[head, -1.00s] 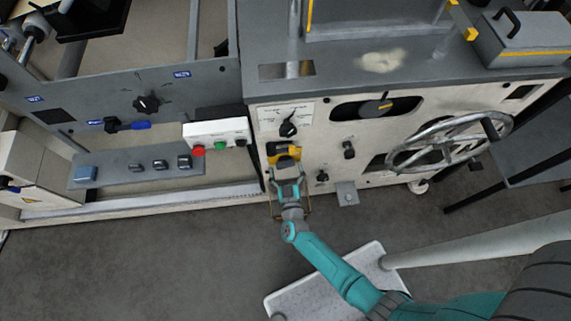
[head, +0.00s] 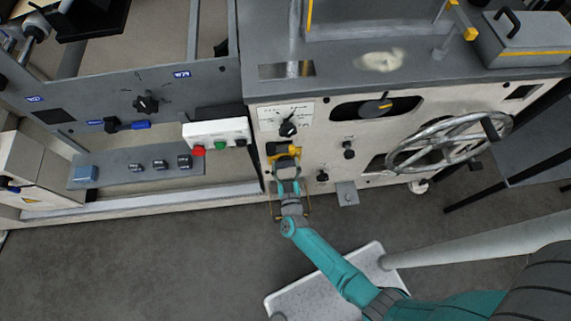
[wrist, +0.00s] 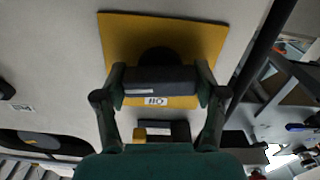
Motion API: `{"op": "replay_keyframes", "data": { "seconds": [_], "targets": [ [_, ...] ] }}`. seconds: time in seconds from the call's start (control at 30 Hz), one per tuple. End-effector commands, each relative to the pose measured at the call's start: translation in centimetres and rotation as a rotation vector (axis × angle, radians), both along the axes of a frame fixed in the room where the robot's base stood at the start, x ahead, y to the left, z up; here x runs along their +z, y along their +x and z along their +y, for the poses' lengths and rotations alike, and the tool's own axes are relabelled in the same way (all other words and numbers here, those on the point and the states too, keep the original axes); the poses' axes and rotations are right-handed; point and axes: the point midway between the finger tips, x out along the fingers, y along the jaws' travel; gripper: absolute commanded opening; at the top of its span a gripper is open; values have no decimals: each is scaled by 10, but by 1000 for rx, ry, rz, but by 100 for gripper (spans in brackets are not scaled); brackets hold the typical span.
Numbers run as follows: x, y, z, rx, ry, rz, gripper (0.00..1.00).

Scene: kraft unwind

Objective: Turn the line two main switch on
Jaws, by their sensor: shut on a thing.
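The main switch (head: 283,149), a yellow plate with a dark handle, is on the pale front panel, left of its middle in the head view. In the wrist view the yellow plate (wrist: 125,38) fills the upper middle. The dark switch handle (wrist: 160,85) lies crosswise in front of it, with a small white label below. My gripper (head: 287,168) reaches the switch from below. In the wrist view its fingers (wrist: 160,78) are at both ends of the handle, shut on it. In the head view the gripper partly hides the switch's lower part.
A white box with red and green buttons (head: 216,134) is to the left. Smaller knobs (head: 348,150) and a large handwheel (head: 448,142) are to the right. Floor below the panel is open at left.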

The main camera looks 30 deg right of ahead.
Motion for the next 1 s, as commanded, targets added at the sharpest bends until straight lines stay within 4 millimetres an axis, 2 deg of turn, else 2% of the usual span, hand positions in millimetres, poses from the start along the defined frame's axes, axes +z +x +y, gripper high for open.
{"op": "replay_keyframes", "data": {
  "seconds": [0.23, 0.53, 0.57, 0.6, 0.67, 1.0],
  "targets": [
    [0, 0, 0, 0, 135, -45, 36],
    [0, 0, 0, -1, 148, -49, 36],
    [0, 0, 0, -1, 148, -49, 73],
    [0, 0, 0, -1, 148, -49, 83],
    [0, 0, 0, -1, 147, -49, 96],
    [0, -1, 0, 0, 146, -47, 96]
  ]
}}
